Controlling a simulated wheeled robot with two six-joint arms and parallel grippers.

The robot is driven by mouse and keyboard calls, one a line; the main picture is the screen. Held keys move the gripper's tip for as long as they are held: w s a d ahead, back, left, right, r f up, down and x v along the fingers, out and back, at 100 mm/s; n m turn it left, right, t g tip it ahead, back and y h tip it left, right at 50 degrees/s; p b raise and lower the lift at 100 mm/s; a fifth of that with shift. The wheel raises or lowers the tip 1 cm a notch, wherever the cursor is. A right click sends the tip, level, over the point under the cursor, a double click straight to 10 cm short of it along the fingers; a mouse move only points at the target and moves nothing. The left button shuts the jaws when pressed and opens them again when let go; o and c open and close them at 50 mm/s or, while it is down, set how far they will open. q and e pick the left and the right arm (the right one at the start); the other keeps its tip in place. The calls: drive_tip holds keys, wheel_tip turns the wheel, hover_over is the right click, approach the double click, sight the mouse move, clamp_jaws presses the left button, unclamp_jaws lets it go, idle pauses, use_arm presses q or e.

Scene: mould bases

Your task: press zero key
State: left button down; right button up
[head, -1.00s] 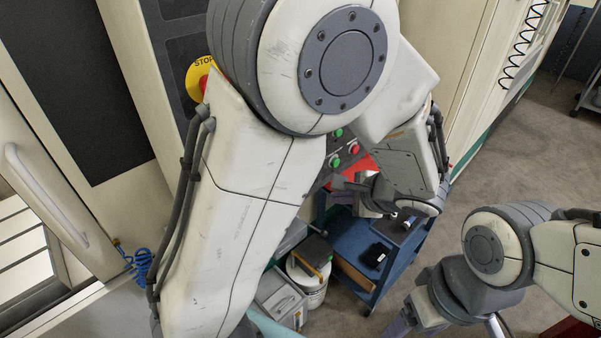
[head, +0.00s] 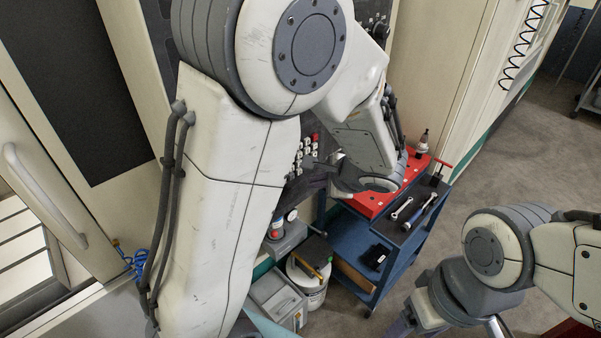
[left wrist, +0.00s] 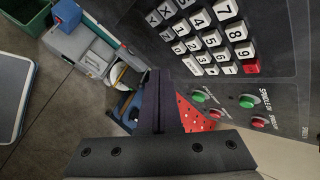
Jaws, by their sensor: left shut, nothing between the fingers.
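The number keypad (left wrist: 211,37) is in the left wrist view, with white keys in slanted rows and a red key at its right end. Part of the keypad also shows in the head view (head: 303,152) beside my left arm. My left gripper (left wrist: 158,78) is shut and empty, its fingertips below and left of the keys in the wrist view. In the head view the left gripper (head: 312,180) is dark and partly hidden by my arm. My right gripper (head: 402,322) is at the bottom edge, mostly cut off.
Green and red buttons (left wrist: 216,113) sit on the panel below the keypad. A blue cart (head: 362,240) with a red top (head: 372,206), wrenches and a bottle stands beside the machine. A white bucket (head: 308,283) and a grey box (head: 275,296) are on the floor.

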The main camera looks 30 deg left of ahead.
use_arm(q)
drive_tip(key=shift+w+a, duration=0.3)
drive_tip(key=shift+a, duration=0.55)
idle(1.5)
drive_tip(key=shift+w+a+b, duration=0.15)
drive_tip(key=shift+a+b, duration=0.2)
drive_tip(key=shift+w+a, duration=0.1)
drive_tip(key=shift+a, duration=0.3)
idle(0.5)
drive_tip(key=shift+d, duration=0.1)
drive_tip(key=shift+s+d, duration=0.3)
drive_tip(key=shift+d, duration=0.4)
drive_tip(key=shift+s+d+b, duration=0.1)
drive_tip(key=shift+s+d, duration=0.2)
drive_tip(key=shift+d, duration=0.5)
drive_tip(key=shift+s+d+b, duration=0.15)
drive_tip(key=shift+s+d, duration=0.1)
drive_tip(key=shift+d, duration=0.5)
drive_tip(key=shift+s+d+b, duration=0.1)
drive_tip(key=shift+s+d, duration=0.2)
drive_tip(key=shift+d, duration=0.5)
idle(1.2)
